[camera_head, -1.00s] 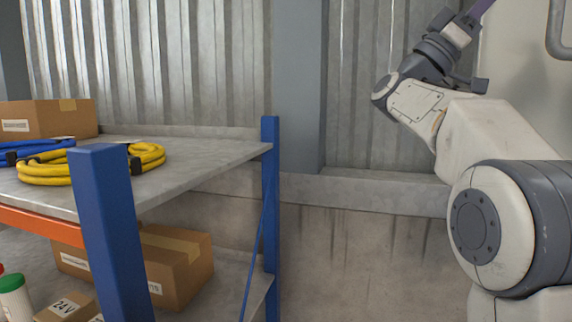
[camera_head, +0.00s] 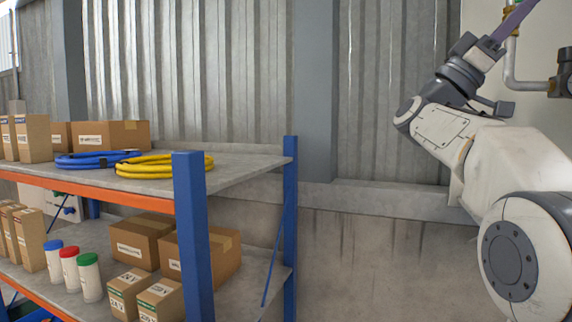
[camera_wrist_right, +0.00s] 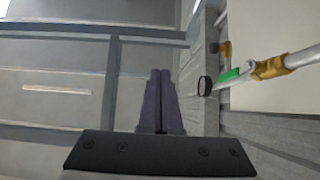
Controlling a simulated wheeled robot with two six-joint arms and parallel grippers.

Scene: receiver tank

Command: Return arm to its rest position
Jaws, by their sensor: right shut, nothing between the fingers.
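My right arm stands raised at the right of the head view, its elbow bent and its forearm pointing up. The right gripper's purple fingers (camera_head: 512,22) show at the top right, partly cut off by the picture edge. In the right wrist view the right gripper (camera_wrist_right: 160,74) is shut, its two purple fingers side by side with nothing between them. It touches nothing that I can see. My left gripper is not in view.
A blue and orange shelf rack (camera_head: 190,240) at left holds boxes (camera_head: 110,134), a blue hose (camera_head: 90,160), a yellow hose (camera_head: 165,165) and capped bottles (camera_head: 68,265). A pipe with brass fittings (camera_wrist_right: 268,68) is right of the gripper. A grey pillar (camera_head: 318,90) stands mid-view.

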